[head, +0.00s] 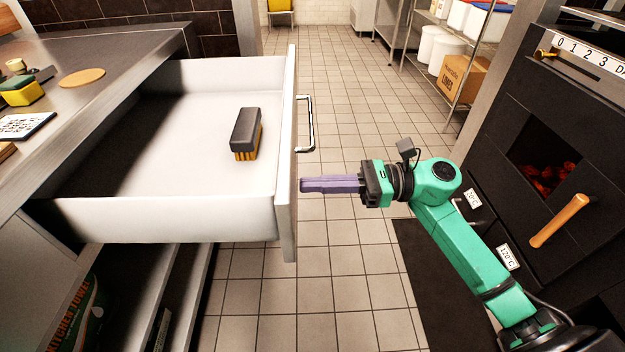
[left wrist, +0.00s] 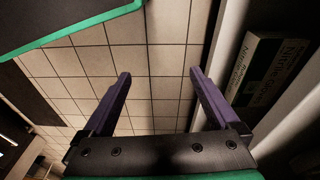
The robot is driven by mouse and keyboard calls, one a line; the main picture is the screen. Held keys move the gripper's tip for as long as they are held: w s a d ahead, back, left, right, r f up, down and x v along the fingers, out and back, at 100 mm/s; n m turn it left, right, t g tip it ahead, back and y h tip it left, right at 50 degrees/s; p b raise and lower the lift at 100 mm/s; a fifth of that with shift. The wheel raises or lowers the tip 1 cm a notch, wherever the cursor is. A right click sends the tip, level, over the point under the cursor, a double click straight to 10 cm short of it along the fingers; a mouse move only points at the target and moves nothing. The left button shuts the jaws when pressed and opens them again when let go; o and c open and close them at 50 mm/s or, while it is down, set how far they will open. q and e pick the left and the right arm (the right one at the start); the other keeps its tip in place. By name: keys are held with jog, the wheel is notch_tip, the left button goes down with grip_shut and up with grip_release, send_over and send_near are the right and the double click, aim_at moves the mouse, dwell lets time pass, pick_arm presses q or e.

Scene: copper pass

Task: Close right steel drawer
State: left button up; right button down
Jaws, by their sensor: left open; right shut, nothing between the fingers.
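The steel drawer (head: 165,217) stands pulled out from the counter at the left of the head view. Its front panel (head: 287,160) faces right and carries a bar handle (head: 310,125). A brush (head: 246,133) with a dark back and yellow bristles lies inside. My right gripper (head: 303,185) is shut and empty. Its purple fingers point left at the drawer front, below the handle in the picture, with the tips at or very near the panel; I cannot tell if they touch. My left gripper (left wrist: 158,95) shows only in the left wrist view, open and empty above the tiled floor.
An oven (head: 540,130) with a wooden handle (head: 560,221) stands at the right, behind my right arm. A shelf rack with a cardboard box (head: 462,78) is at the back. The counter (head: 95,55) holds small items. Tiled floor (head: 345,70) lies open between drawer and oven.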

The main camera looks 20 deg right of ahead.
pick_arm(q)
jog(key=shift+f, duration=0.15)
pick_arm(e)
jog(key=shift+w+a, duration=0.1)
jog(key=shift+a, duration=0.25)
jog(key=shift+a, duration=0.1)
